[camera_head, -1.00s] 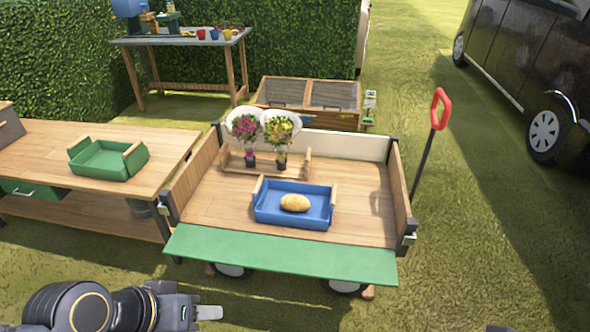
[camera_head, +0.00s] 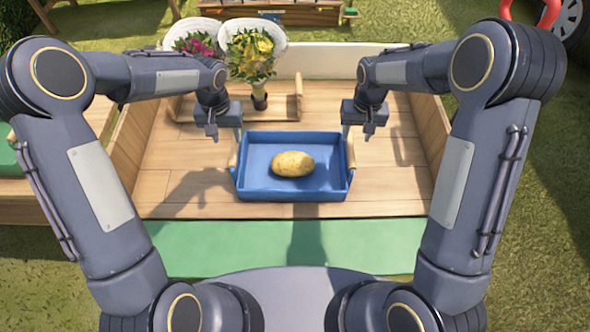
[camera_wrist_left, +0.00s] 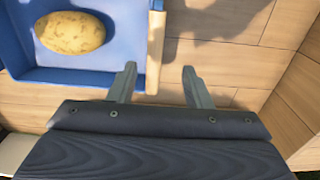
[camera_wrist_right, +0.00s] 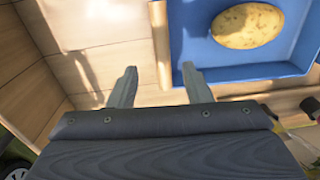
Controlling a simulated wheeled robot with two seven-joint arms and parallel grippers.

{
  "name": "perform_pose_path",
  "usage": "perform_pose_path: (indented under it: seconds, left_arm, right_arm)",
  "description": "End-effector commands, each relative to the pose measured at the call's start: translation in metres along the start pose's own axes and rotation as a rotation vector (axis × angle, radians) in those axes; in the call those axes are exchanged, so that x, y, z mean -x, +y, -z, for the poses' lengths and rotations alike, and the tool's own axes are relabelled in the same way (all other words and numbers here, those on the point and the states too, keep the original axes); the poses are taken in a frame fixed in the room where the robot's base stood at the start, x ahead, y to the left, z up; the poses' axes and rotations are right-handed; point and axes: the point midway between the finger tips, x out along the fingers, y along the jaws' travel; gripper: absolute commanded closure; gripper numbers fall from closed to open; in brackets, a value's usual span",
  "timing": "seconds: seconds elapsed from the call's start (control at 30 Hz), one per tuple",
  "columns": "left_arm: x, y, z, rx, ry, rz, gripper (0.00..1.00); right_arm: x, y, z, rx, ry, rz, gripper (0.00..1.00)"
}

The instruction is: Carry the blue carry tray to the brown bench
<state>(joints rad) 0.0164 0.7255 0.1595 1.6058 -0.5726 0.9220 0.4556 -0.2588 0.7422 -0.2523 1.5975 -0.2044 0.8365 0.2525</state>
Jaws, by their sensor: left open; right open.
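The blue carry tray (camera_head: 292,195) sits on the wooden cart bed, with a potato (camera_head: 294,164) in it. It has a wooden handle at each end; the left handle (camera_wrist_left: 155,45) and right handle (camera_wrist_right: 160,42) show in the wrist views. My left gripper (camera_head: 226,137) is open and empty at the tray's left end, its fingers pointing along either side of the left handle. My right gripper (camera_head: 357,137) is open and empty at the right end, likewise lined up with the right handle. A wooden bench (camera_head: 35,210) is partly visible at the left edge, largely hidden by my left arm.
Behind the tray, a wooden carrier (camera_head: 285,106) and bouquets, the yellow one (camera_head: 250,55) in front, stand on the cart. Cart side walls (camera_head: 130,150) flank the tray. The green front flap (camera_head: 230,245) is clear. A red handle (camera_head: 549,12) rises at back right.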

Motion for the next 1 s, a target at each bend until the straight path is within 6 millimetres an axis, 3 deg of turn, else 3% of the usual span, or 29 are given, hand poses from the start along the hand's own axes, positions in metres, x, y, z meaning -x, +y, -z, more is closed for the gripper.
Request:
perform_pose_path:
  seconds: [0.03,0.13,0.57,1.0]
  left_arm:
    - [-0.015,0.004,0.003,-0.005,-0.009,0.003,0.55]
    - [-0.025,0.007,0.007,-0.007,-0.015,0.008,0.55]
    - [-0.032,0.007,0.007,-0.007,-0.018,0.009,0.55]
    - [-0.092,0.007,0.005,-0.008,-0.019,0.009,0.55]
  right_arm:
    - [-0.014,-0.003,0.003,0.009,-0.007,-0.014,0.56]
    - [-0.024,-0.005,0.007,0.016,-0.012,-0.029,0.56]
    - [-0.031,-0.006,0.006,0.017,-0.015,-0.031,0.56]
    - [-0.091,-0.004,0.005,0.017,-0.016,-0.031,0.56]
